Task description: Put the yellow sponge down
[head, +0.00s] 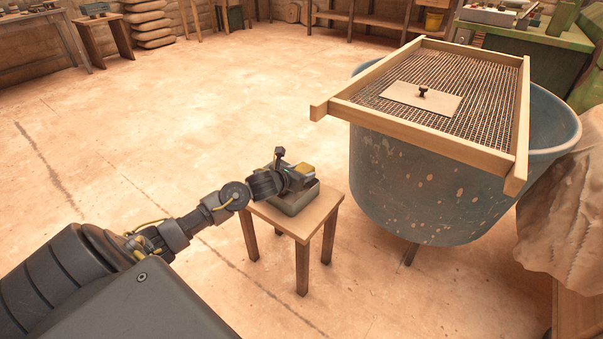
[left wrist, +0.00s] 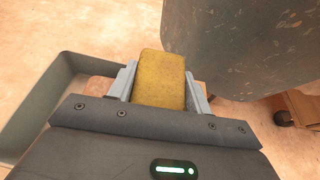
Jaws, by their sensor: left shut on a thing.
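The yellow sponge (left wrist: 160,82) is between the two fingers of my left gripper (left wrist: 160,90), which is shut on it. In the head view the sponge (head: 306,169) shows as a small yellow patch at the tip of my left gripper (head: 307,176). The gripper is at a grey tray (head: 296,204) on a small wooden stool (head: 318,216). In the left wrist view the tray's wall (left wrist: 30,112) is at the left. I cannot tell whether the sponge touches the tray. My right gripper is not in view.
A large blue-grey tub (head: 420,195) stands right of the stool. A wood-framed mesh screen (head: 515,110) lies across it, with a small board (head: 422,98) on the mesh. A cloth-like sack (head: 565,215) is at the far right. The floor left of the stool is clear.

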